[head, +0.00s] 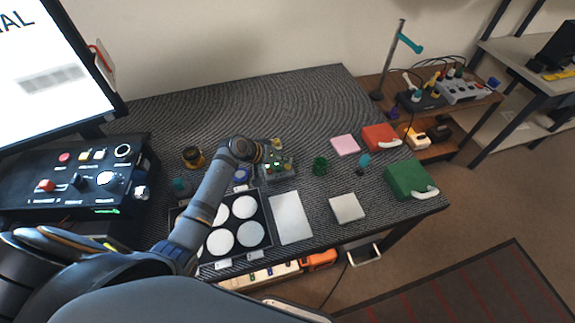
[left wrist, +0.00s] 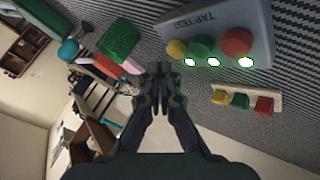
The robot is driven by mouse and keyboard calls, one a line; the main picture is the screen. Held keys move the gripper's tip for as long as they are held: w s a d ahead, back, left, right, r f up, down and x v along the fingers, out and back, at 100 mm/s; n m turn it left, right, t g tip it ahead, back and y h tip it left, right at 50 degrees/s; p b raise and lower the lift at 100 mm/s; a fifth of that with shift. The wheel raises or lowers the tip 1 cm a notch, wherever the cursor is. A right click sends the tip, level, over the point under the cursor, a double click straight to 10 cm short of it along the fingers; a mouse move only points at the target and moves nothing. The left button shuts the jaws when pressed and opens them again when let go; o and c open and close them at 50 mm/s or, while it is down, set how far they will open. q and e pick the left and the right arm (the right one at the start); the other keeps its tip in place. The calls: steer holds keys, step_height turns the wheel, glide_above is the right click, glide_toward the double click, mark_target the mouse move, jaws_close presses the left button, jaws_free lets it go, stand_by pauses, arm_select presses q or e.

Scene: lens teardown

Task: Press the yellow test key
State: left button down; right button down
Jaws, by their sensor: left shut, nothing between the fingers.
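A grey test box (left wrist: 214,22) marked "TAP TEST" is at the top right of the left wrist view. It carries a yellow key (left wrist: 176,48), a green key (left wrist: 201,45) and a red key (left wrist: 237,42), with lit lights beside them. My left gripper (left wrist: 158,76) is shut and empty; its tips show left of and below the yellow key, apart from it in the picture. In the head view my left gripper (head: 243,152) is beside a small device with green lights (head: 279,165), and its fingertips are hard to make out. My right gripper is not in view.
A strip of yellow, green and red blocks (left wrist: 241,100) lies near the test box. The mat also holds a tray of white discs (head: 266,226), a white sheet (head: 290,217), a green case (head: 408,177) and a red case (head: 379,137). The mat's back middle is clear.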

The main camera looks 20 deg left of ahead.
mark_target(285, 167)
arm_select(q)
steer(key=shift+r, duration=0.1)
step_height(285, 167, up, 5)
steer(key=p, duration=0.5)
stand_by(0.6)
